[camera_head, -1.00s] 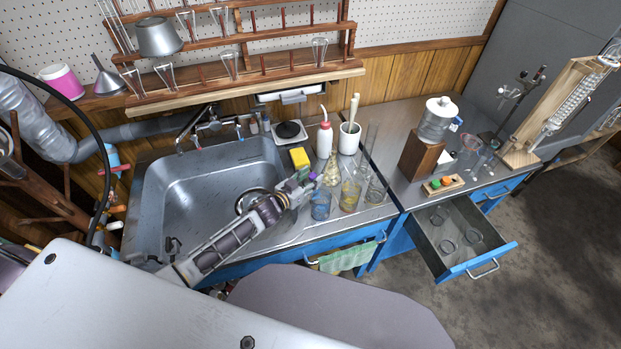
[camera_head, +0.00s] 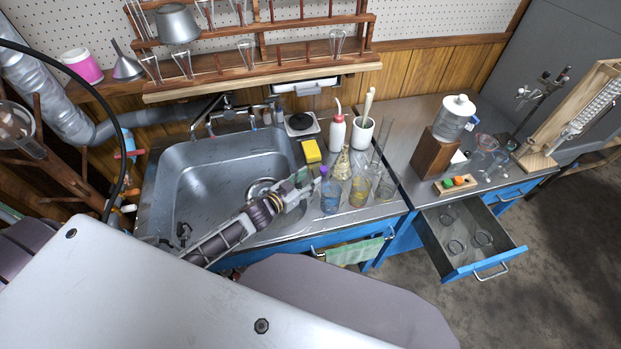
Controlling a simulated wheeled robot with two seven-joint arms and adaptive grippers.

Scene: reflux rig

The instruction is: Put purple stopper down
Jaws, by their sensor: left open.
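The small purple stopper (camera_head: 324,171) shows just above the rim of a glass vessel with blue liquid (camera_head: 330,197). I cannot tell whether it rests on that vessel or on the counter behind it. My left gripper (camera_head: 309,181) is open, just left of the stopper and the blue vessel, over the sink's right edge. A small gap shows between its fingertips and the stopper. My right gripper is not in view.
A yellow sponge (camera_head: 311,151), a white bottle (camera_head: 338,133), a conical flask (camera_head: 343,164) and a beaker of yellow liquid (camera_head: 359,191) crowd the counter nearby. The sink (camera_head: 190,190) lies left. An open drawer (camera_head: 462,262) juts out at the right.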

